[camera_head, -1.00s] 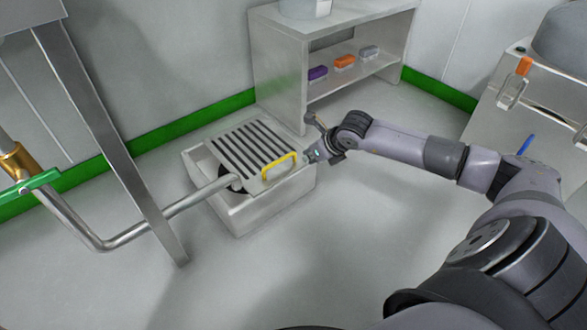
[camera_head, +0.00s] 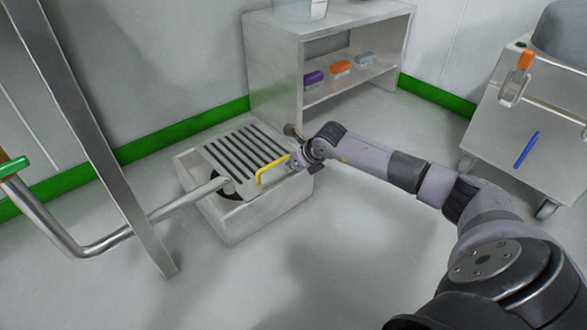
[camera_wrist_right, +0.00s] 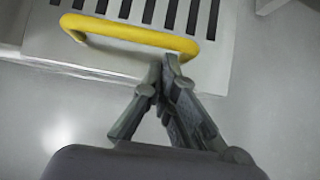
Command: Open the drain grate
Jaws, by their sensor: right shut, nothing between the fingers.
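The drain grate (camera_head: 243,152) is a slotted metal plate lying on top of a grey box-shaped drain (camera_head: 262,215) on the floor. It has a yellow handle (camera_head: 262,176) along its right edge. In the right wrist view the yellow handle (camera_wrist_right: 130,34) crosses the upper left, with the slotted grate (camera_wrist_right: 225,15) behind it. My right gripper (camera_head: 294,160) is at the right edge of the grate, beside the handle. In the right wrist view its fingertips (camera_wrist_right: 165,68) are together and empty, just below the handle's right end. My left gripper is not in view.
A bent metal pipe (camera_head: 95,247) runs into the drain from the left, past a slanted metal leg (camera_head: 95,150). A metal shelf (camera_head: 275,75) with small coloured blocks stands behind. A wheeled cabinet (camera_head: 535,125) is at the right. The floor in front is clear.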

